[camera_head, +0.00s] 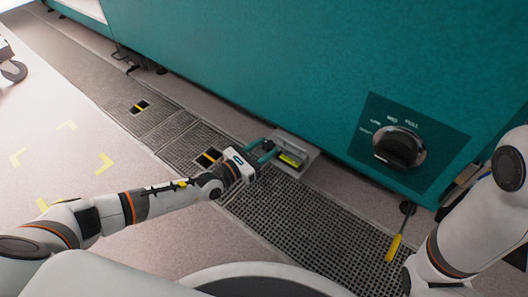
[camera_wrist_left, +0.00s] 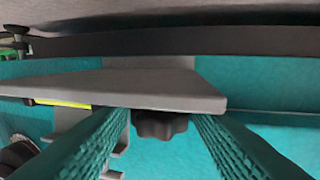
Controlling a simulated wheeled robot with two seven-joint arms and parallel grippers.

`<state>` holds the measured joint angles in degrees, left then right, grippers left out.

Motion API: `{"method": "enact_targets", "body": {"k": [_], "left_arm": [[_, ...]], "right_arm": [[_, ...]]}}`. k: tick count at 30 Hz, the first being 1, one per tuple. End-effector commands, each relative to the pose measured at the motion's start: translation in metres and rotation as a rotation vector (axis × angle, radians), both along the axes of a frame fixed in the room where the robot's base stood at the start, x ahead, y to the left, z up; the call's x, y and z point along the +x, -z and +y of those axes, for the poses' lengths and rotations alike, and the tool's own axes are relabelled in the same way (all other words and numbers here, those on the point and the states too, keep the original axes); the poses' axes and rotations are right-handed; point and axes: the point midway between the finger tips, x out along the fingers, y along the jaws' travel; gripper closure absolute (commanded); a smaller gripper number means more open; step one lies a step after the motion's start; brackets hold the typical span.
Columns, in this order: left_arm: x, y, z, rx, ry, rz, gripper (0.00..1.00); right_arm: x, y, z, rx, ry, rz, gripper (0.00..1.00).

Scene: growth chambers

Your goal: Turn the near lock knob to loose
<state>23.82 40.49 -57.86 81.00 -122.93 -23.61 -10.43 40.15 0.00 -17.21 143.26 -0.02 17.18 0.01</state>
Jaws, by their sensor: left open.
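A dark, lobed lock knob (camera_wrist_left: 160,124) shows in the left wrist view, under the edge of a grey plate (camera_wrist_left: 150,88). In the head view the grey plate (camera_head: 309,158) with a yellow-green strip (camera_head: 291,160) sits low at the foot of the teal chamber; I cannot make out the knob there. My left gripper (camera_head: 268,151) is open, with its teal fingers pointing at the plate. In the left wrist view the two fingertips (camera_wrist_left: 161,120) lie on either side of the knob, with gaps visible. Whether they touch it is unclear. My right gripper is out of view.
The teal chamber wall (camera_head: 260,60) fills the back. A large black dial (camera_head: 400,148) is on its dark panel at right. A floor grating (camera_head: 300,215) runs along the chamber. A yellow-handled tool (camera_head: 394,247) stands near the right arm. Pale floor at left is largely clear.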

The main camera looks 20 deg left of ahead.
Motion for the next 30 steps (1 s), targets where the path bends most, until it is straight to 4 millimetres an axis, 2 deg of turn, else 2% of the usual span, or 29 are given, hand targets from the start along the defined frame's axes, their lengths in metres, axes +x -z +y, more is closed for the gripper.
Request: {"method": "enact_targets", "body": {"k": [10,15,18,20,24,30], "left_arm": [[0.003,0.000,-0.002,0.001,0.000,0.000,0.56],[0.003,0.000,-0.002,0.001,0.000,0.000,0.84],[0.003,-0.001,-0.002,0.001,-0.003,0.001,0.87],[0.003,-0.003,-0.003,-0.001,-0.015,0.000,0.87],[0.002,-0.008,-0.006,-0.008,-0.095,0.002,0.87],[0.001,-0.005,-0.007,-0.006,-0.233,0.002,0.87]], "right_arm": [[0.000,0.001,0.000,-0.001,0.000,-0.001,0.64],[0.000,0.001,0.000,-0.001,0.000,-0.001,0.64],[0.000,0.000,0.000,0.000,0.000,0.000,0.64],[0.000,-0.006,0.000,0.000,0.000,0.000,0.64],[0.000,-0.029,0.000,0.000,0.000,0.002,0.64],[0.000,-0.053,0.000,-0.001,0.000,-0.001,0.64]]}}
